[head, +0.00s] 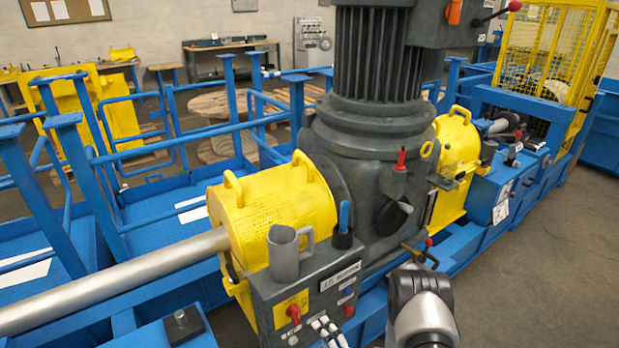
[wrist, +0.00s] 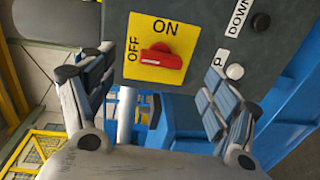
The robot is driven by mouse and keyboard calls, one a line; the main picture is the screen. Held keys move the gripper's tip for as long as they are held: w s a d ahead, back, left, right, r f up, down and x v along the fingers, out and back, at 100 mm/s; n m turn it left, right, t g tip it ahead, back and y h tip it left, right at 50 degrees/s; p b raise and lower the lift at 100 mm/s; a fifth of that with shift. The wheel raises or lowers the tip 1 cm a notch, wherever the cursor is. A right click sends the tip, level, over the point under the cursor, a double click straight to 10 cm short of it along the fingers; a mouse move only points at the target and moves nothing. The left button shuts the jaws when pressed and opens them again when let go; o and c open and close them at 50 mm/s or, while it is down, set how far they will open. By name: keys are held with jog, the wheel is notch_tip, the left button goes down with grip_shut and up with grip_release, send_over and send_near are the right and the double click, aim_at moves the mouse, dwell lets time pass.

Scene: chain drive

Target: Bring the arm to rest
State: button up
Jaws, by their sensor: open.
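Beyond the fingers is a dark panel with a red switch (wrist: 160,60) on a yellow plate marked ON and OFF. The switch handle lies crosswise in this view. I cannot tell how far the fingertips are from the panel.
A black button (wrist: 261,22) and a white button (wrist: 234,71) sit right of the switch. A grey mug (head: 285,255) stands on the control box. Yellow guards (head: 285,205), a large grey machine housing (head: 370,150) and blue rails surround the arm. Open floor (head: 540,270) lies to the right.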

jog(key=w+d+r+m+g+h, duration=0.1)
jog(key=w+d+r+m+h, duration=0.15)
jog(key=r, duration=0.45)
jog(key=w+d+r+m+g+h, duration=0.1)
jog(key=w+d+r+m+h, duration=0.15)
jog(key=r, duration=0.45)
jog(key=w+d+r+m+g+h, duration=0.1)
jog(key=w+d+r+m+h, duration=0.2)
jog(key=r, duration=0.4)
jog(key=s+d+r+m+g+h, duration=0.2)
jog(key=s+d+r+m, duration=0.2)
jog(key=s+r+m, duration=0.5)
jog(key=s+a+r+m+g, duration=0.1)
jog(key=s+r+m+g, duration=0.1)
jog(key=s, duration=1.1)
jog(key=s+a+r+m+g, duration=0.1)
jog(key=s+r+m, duration=0.4)
jog(key=s, duration=0.8)
jog(key=shift+s+m+g+y, duration=0.2)
jog(key=shift+m+g+y, duration=0.15)
jog(key=shift+g, duration=0.25)
